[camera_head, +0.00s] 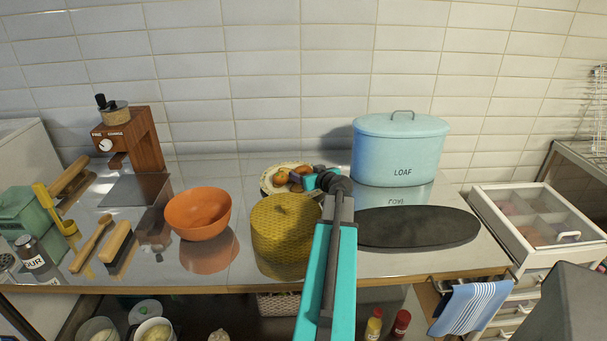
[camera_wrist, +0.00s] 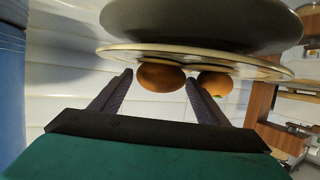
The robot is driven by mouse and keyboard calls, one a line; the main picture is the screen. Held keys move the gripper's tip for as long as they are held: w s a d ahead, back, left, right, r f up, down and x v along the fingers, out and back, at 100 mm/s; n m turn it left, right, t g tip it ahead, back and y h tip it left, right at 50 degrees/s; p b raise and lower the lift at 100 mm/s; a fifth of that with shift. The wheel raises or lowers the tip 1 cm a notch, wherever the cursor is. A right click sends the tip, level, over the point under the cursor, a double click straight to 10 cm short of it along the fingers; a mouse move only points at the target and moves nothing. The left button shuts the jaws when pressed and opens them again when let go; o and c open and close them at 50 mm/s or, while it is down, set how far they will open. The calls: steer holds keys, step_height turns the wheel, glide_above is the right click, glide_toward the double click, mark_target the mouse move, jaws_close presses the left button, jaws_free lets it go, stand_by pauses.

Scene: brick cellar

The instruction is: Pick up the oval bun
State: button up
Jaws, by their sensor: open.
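Two orange-brown buns lie on a pale plate (camera_head: 265,184) at the back middle of the counter. One bun (camera_head: 281,177) is at the left, the other (camera_head: 303,170) further right and partly hidden by my gripper (camera_head: 304,180). In the wrist view, which is turned over, the plate (camera_wrist: 112,52) spans the top. A smooth, elongated bun (camera_wrist: 161,77) shows between the fingertips of my open gripper (camera_wrist: 158,84). The second bun (camera_wrist: 215,83) is just right of the right finger. I cannot tell whether the fingers touch either bun.
A yellow honeycomb-textured round container (camera_head: 284,232) stands in front of the plate. An orange bowl (camera_head: 198,213) is left. A blue LOAF bin (camera_head: 400,152) and a dark oval board (camera_head: 420,228) are right. The tiled wall (camera_head: 270,120) is close behind the plate.

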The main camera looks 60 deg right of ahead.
mark_target(306, 171)
stand_by(0.3)
steer(key=c, duration=0.8)
steer(key=shift+r, duration=0.1)
steer(key=shift+r+b, duration=0.55)
steer(key=shift+r, duration=1.15)
steer(key=s+d+b, duration=0.1)
steer(key=s, duration=0.4)
steer(key=s+r+b, duration=0.1)
steer(key=s, duration=0.4)
steer(key=s+d+b, duration=0.1)
steer(key=s, duration=0.5)
steer(key=shift+d+r+b, duration=0.25)
steer(key=shift+d+b, duration=0.05)
